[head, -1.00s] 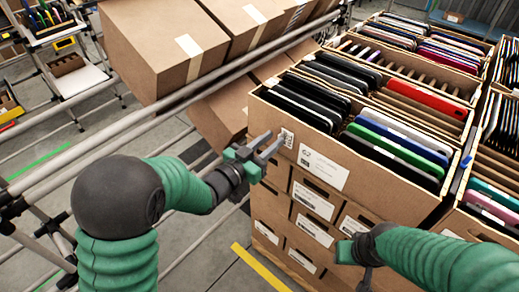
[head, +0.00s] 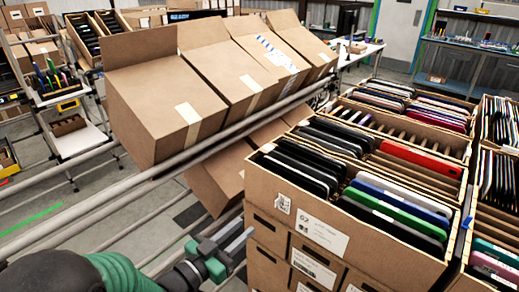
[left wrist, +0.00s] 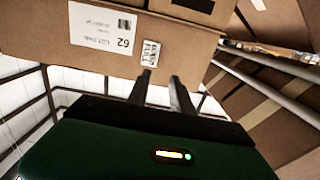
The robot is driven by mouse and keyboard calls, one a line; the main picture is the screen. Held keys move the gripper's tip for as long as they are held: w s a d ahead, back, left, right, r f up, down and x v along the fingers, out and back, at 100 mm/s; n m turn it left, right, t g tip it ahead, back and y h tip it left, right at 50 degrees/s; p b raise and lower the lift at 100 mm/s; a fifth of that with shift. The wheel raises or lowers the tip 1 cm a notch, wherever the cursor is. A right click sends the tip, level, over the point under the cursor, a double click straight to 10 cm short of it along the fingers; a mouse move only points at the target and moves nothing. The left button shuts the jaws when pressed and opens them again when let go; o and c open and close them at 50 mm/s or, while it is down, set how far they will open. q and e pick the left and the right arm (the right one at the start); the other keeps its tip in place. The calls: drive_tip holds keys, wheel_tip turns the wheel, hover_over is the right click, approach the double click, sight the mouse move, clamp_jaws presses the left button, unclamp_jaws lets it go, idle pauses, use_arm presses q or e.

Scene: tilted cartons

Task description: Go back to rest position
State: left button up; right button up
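My left gripper (head: 240,235) is low in the head view, beside the left face of the stacked carton (head: 362,246) that holds upright device cases. Its two fingers stand apart with nothing between them; the left wrist view also shows this gap (left wrist: 160,78) below the carton's labelled face (left wrist: 60,45). I cannot tell whether a fingertip touches the carton. My green left arm enters at the bottom left. My right gripper is not in view.
Tilted brown cartons (head: 165,112) rest on a pipe-rail rack (head: 60,222) to the left. More filled cartons (head: 496,205) stand at the right. A small shelf cart (head: 75,143) is at the far left. Some grey floor shows between the rails and the stack.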

use_arm(q)
drive_tip(key=s+a+f+n+g+y+p, duration=0.3)
drive_tip(key=a+f+n+g+y, duration=0.2)
drive_tip(key=a+f+y, duration=0.4)
drive_tip(key=s+a+f+n+g+y, duration=0.1)
drive_tip(key=s+g, duration=0.5)
drive_tip(key=s, duration=0.7)
drive_tip(key=shift+s+a+f+n+g+p, duration=0.25)
drive_tip(key=shift+a+f+n+g+p, duration=0.2)
drive_tip(key=shift+f, duration=0.45)
